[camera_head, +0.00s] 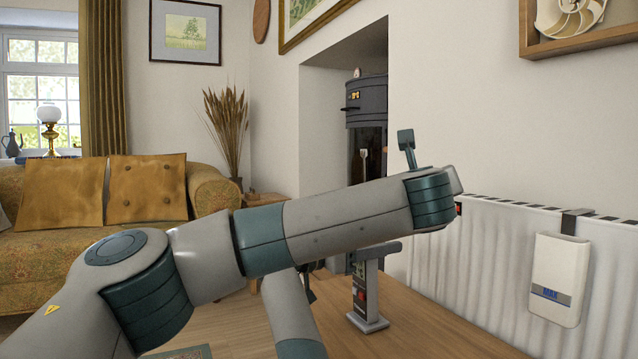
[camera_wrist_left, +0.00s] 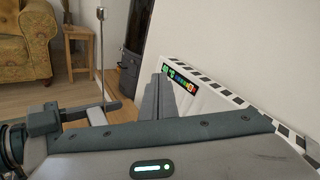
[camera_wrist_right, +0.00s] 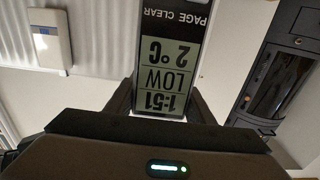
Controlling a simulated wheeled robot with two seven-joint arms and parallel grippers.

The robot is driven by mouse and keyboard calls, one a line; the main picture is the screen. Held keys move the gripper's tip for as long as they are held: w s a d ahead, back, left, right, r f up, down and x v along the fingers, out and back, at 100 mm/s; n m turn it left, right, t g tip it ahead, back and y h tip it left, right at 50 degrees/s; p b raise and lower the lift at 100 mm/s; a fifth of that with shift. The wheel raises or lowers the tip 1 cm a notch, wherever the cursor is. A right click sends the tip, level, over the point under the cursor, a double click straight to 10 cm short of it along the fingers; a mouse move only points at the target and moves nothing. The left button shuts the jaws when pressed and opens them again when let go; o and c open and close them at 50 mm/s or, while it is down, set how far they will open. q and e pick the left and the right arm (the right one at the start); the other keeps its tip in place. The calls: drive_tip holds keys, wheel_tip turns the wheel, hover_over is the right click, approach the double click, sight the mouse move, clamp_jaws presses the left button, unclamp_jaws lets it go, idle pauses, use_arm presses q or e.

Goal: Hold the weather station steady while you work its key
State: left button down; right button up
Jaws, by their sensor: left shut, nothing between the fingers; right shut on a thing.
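The weather station (camera_head: 361,297) stands upright on a wooden surface in the head view, pale with a dark front and small coloured patches. In the right wrist view the weather station (camera_wrist_right: 170,68) appears upside down: its grey display reads 1:51, LOW and 2 °C. The labels PAGE and CLEAR are at the picture's top; the keys themselves are not clear. My right gripper (camera_head: 372,250) is shut on the weather station near its top.
The white radiator (camera_head: 480,250) runs along the right wall, with a white box (camera_head: 558,277) hung on it. A dark stove (camera_head: 367,103) stands in the alcove behind. My left arm crosses the middle of the head view. The wooden surface (camera_head: 430,325) is clear right of the station.

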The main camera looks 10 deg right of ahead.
use_arm(q)
drive_tip(key=w+a+n+g, duration=0.2)
drive_tip(key=w+a+n, duration=1.1)
drive_tip(key=n, duration=0.9)
drive_tip(key=shift+w+a, duration=0.25)
drive_tip(key=shift+a, duration=1.65)
use_arm(e)
drive_tip(key=shift+f, duration=0.15)
use_arm(q)
drive_tip(key=shift+s+r, duration=0.1)
drive_tip(key=s, duration=0.1)
drive_tip(key=s+a, duration=0.2)
drive_tip(key=s, duration=0.1)
drive_tip(key=shift+s+f, duration=0.1)
drive_tip(key=shift+f, duration=0.2)
